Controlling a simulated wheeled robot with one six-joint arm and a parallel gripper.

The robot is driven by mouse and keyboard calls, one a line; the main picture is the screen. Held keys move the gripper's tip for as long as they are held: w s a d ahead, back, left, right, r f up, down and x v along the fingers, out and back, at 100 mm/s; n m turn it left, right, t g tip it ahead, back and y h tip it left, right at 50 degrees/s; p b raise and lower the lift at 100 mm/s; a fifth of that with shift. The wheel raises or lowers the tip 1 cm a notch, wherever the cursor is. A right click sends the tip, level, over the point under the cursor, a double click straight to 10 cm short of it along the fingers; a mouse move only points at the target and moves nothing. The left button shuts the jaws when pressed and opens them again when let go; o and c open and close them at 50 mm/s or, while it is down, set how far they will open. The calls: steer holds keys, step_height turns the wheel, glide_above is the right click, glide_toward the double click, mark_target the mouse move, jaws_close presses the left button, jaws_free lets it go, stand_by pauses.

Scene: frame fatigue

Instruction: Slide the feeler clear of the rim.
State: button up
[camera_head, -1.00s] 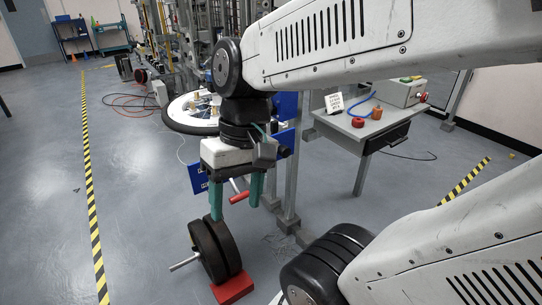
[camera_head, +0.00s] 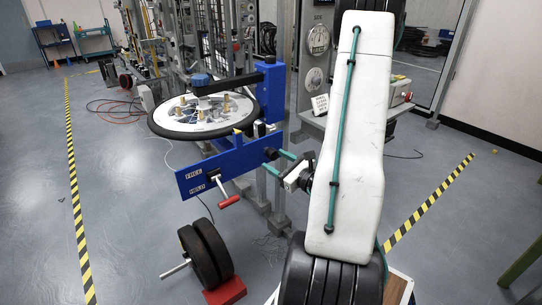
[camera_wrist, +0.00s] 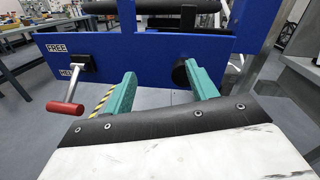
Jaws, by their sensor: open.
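A round wheel or disc with a black rim (camera_head: 165,128) lies flat on a stand. Below is a blue panel (camera_head: 225,166), also in the wrist view (camera_wrist: 150,60). A black round knob (camera_wrist: 180,75) sits on the panel; in the head view (camera_head: 270,153) it is at the panel's right end. My gripper (camera_head: 271,161) is open, its teal fingers pointing at the panel. In the wrist view my gripper (camera_wrist: 160,70) has the knob between its fingers, nearer the right one, not clasped.
A lever with a red grip (camera_wrist: 65,109) hangs down on the panel by the labels FREE (camera_wrist: 61,48) and HELD (camera_wrist: 68,72). Black weight discs (camera_head: 207,252) stand on a red block (camera_head: 225,291) on the floor. Open floor lies to the left.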

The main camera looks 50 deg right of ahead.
mark_target(275, 156)
steer(key=w+d, duration=0.1)
steer(key=w, duration=0.1)
steer(key=w+d+f+m+h, duration=0.1)
steer(key=d, duration=0.1)
steer(key=w+d+f+h, duration=0.1)
steer(key=w, duration=0.1)
steer(key=shift+w+d+m+g, duration=0.2)
steer(key=shift+w+m+g, duration=0.1)
steer(key=shift+m+g, duration=0.1)
